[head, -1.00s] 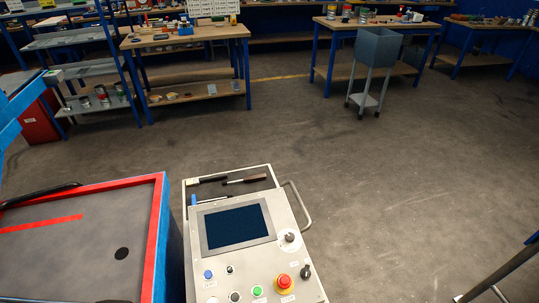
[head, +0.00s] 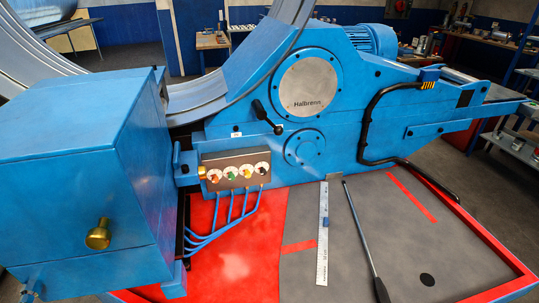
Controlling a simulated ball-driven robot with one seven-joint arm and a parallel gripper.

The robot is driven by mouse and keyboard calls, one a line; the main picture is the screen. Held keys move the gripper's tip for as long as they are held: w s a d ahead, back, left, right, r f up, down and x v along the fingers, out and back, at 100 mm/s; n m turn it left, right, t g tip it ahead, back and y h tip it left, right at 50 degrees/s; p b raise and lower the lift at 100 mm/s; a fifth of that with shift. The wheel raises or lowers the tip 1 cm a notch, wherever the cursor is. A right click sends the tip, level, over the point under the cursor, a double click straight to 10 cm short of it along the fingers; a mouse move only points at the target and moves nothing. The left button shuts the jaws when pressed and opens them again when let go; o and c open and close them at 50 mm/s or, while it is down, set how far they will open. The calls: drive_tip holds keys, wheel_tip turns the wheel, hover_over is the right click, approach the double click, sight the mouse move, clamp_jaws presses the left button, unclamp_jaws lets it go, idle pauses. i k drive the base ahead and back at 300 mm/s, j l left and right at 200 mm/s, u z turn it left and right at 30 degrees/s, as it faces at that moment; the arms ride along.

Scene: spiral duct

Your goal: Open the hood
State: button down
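A large blue box-shaped cover (head: 75,165), which looks like the hood, fills the left of the head view. It has a sloping top and a brass knob (head: 98,235) low on its front face. It appears closed, and its inside is hidden. My gripper is not in view.
Right of the cover is a blue machine (head: 400,130) with a black lever (head: 266,117), a valve panel (head: 236,170) with blue hoses, and a bent black bar (head: 365,135). A steel ruler (head: 323,235) and a long rod (head: 362,235) lie on the red-edged grey bed (head: 400,265).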

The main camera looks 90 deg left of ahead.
sight(83, 166)
drive_tip(key=l+u, duration=0.1)
drive_tip(key=u, duration=0.4)
drive_tip(key=k+u, duration=0.1)
drive_tip(key=u, duration=0.4)
drive_tip(key=l+u, duration=0.1)
drive_tip(key=u, duration=0.4)
drive_tip(key=k+u, duration=0.1)
drive_tip(key=u, duration=0.85)
drive_tip(key=k, duration=0.05)
